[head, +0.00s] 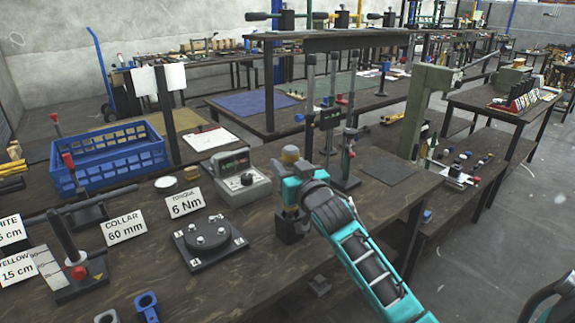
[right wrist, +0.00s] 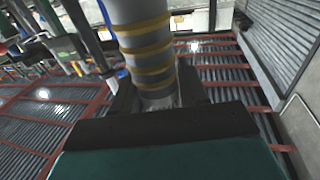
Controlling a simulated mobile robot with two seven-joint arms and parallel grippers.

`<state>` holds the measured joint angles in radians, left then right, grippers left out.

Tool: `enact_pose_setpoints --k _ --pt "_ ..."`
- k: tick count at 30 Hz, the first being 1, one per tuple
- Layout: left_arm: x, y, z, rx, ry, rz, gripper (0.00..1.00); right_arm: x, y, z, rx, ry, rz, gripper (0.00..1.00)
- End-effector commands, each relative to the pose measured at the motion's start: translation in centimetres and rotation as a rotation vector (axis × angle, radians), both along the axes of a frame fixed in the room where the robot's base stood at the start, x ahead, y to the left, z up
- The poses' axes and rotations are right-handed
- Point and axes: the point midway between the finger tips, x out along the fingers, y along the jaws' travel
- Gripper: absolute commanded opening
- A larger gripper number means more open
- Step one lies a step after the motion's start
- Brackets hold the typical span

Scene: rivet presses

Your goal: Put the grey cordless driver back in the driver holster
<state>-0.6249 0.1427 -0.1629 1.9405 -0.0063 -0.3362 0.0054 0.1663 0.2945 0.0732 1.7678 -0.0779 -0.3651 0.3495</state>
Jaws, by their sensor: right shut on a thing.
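My right gripper (head: 291,190) is above the front bench, shut on the grey cordless driver (head: 290,154). The driver's rounded grey and yellowish top shows above the gripper, and a dark block (head: 290,229) shows below it; I cannot tell whether that block is the driver's base or stands on the bench. In the right wrist view the grey body with yellow bands (right wrist: 140,40) rises between the dark fingers. My left gripper is not in view.
The bench holds a blue crate (head: 110,158), a torque box (head: 241,180), a round dark fixture (head: 209,238) and a "6 Nm" card (head: 186,203). A press (head: 330,118) stands behind the gripper. The bench is clear between the fixture and my right arm.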

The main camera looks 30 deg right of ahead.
Motion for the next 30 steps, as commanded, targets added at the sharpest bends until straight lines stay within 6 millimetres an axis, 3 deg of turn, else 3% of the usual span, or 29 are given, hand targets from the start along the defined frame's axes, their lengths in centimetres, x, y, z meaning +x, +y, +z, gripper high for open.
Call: enact_pose_setpoints --k 29,30 --pt "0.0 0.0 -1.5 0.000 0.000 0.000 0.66 0.0 0.0 -2.1 -0.002 -0.007 0.000 0.00" --pt "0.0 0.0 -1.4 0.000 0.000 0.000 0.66 0.0 0.0 -2.0 -0.002 -0.007 0.000 0.46"
